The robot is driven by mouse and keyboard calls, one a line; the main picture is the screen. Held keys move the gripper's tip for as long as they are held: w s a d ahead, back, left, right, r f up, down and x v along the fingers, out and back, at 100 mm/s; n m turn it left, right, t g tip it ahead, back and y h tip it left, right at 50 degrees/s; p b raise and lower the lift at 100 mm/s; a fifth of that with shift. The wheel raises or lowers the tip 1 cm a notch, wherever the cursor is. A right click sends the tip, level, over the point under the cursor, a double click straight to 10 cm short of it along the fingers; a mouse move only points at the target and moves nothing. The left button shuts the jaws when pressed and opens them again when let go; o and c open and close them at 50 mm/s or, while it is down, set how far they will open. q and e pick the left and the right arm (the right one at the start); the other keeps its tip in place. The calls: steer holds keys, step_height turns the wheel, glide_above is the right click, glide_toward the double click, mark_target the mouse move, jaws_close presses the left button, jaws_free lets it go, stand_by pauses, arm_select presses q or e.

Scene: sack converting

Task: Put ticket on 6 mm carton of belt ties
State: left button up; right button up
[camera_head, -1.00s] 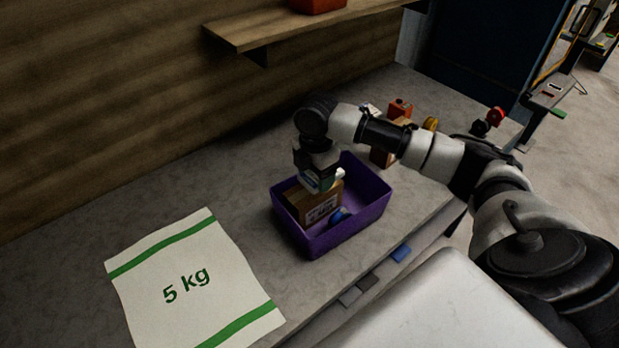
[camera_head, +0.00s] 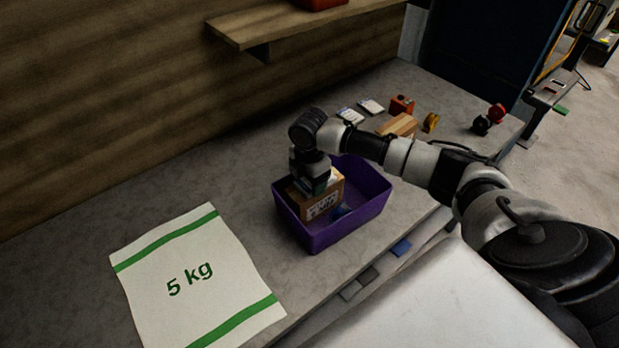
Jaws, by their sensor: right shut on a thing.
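A brown cardboard carton (camera_head: 322,203) with a printed label on its front stands in the left part of a purple bin (camera_head: 340,232). I cannot read its size. My right gripper (camera_head: 313,187) points down right over the carton's top and is shut on a small pale-green ticket (camera_head: 316,186), mostly hidden by the fingers. I cannot tell whether the ticket touches the carton. My left gripper is not in view.
A blue item (camera_head: 340,210) lies in the bin beside the carton. Two white cards (camera_head: 370,106), a brown box (camera_head: 397,125), an orange item (camera_head: 402,104) and yellow, black and red rolls sit behind. A sack marked 5 kg (camera_head: 190,280) lies front left. A shelf (camera_head: 300,25) overhangs the back.

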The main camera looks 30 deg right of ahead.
steer(key=o, duration=0.9)
steer(key=shift+o, duration=0.2)
step_height(320, 180, up, 12)
steer(key=b, duration=0.1)
steer(key=shift+r, duration=0.2)
steer(key=shift+f, duration=0.1)
